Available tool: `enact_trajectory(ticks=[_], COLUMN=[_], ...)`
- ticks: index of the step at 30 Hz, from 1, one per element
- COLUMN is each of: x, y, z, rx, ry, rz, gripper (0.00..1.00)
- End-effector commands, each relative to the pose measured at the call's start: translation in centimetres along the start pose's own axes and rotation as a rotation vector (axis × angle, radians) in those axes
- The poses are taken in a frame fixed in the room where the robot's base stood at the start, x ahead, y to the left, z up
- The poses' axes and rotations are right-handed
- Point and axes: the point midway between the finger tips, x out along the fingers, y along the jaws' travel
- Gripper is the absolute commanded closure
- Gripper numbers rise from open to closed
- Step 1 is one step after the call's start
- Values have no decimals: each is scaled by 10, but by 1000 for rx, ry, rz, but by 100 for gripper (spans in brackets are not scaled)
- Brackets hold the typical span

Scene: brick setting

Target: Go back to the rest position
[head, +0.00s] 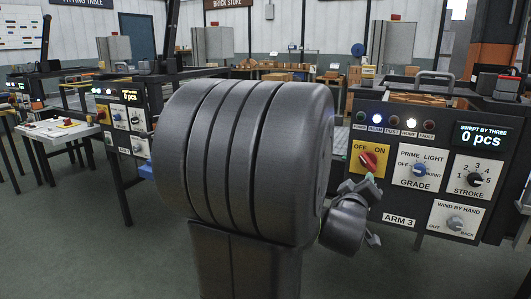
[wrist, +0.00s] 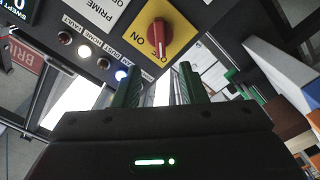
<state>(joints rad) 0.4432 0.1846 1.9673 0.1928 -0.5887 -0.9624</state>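My gripper (head: 360,188) is partly hidden behind my own dark arm in the head view, in front of the lower left of the ARM 3 panel (head: 400,222). In the wrist view my gripper (wrist: 158,88) shows two green fingers set apart, with nothing held between them. The red OFF/ON knob (head: 368,160) on its yellow plate is just above the gripper in the head view. The knob also shows in the wrist view (wrist: 157,32), beyond the fingertips and apart from them.
The panel carries a blue GRADE knob (head: 420,169), a black STROKE knob (head: 474,180), a WIND BY HAND knob (head: 455,223) and a display (head: 481,137) reading 0 pcs. Blue and white lamps are lit. A white table (head: 62,130) stands left. Green floor (head: 100,245) is open at front left.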

Motion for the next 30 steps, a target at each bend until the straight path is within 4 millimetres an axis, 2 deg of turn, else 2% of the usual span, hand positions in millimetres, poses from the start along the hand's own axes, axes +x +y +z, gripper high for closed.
enact_trajectory(ticks=[18,24,30], x=[109,127,130], y=[0,0,0], z=[1,0,0], rx=[1,1,7], ry=[0,0,1], rz=[1,1,1], gripper=[62,62,62])
